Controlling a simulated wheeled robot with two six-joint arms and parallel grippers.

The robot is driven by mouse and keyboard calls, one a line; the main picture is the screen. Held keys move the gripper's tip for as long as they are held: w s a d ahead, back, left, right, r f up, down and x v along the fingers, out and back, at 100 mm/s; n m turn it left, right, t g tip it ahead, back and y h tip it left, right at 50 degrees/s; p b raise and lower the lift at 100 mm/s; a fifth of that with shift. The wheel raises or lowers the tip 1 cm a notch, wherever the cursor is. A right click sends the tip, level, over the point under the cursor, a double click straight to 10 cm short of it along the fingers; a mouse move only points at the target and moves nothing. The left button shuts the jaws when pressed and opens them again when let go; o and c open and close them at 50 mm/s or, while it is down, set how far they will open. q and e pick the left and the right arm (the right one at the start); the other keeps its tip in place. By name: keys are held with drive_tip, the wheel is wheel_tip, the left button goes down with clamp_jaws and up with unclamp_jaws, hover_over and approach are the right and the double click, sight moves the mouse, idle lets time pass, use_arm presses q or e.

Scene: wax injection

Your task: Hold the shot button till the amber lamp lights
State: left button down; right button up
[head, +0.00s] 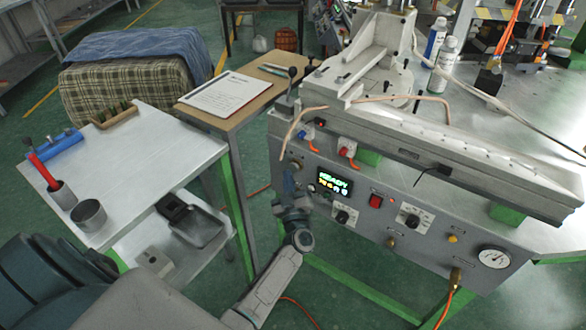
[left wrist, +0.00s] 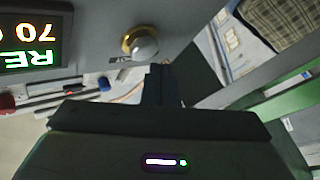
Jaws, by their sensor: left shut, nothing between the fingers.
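The grey machine panel (head: 420,260) fills the middle of the head view. A round, pale-domed button with a brass collar (left wrist: 140,43) is on the panel in the left wrist view; I take it for the shot button. My left gripper (head: 292,180) is shut and empty in front of the panel's left end. Its fingertips (left wrist: 161,70) show close beside the button; I cannot tell whether they touch it. A small amber lamp (head: 453,239) is on the panel's right part; no clear glow shows.
A display (head: 334,184) reads READY in green. A red switch (head: 376,201), black knobs (head: 345,217) and a gauge (head: 494,258) share the panel. A white side table (head: 140,160) with cups stands left. A wooden desk (head: 235,115) with a paper stands behind the gripper.

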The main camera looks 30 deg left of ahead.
use_arm(q)
drive_tip(key=shift+w, duration=0.4)
drive_tip(key=shift+w, duration=0.45)
idle(0.6)
idle(2.5)
drive_tip(key=shift+s, duration=0.15)
drive_tip(key=shift+s+p, duration=0.55)
drive_tip(key=shift+s, duration=0.2)
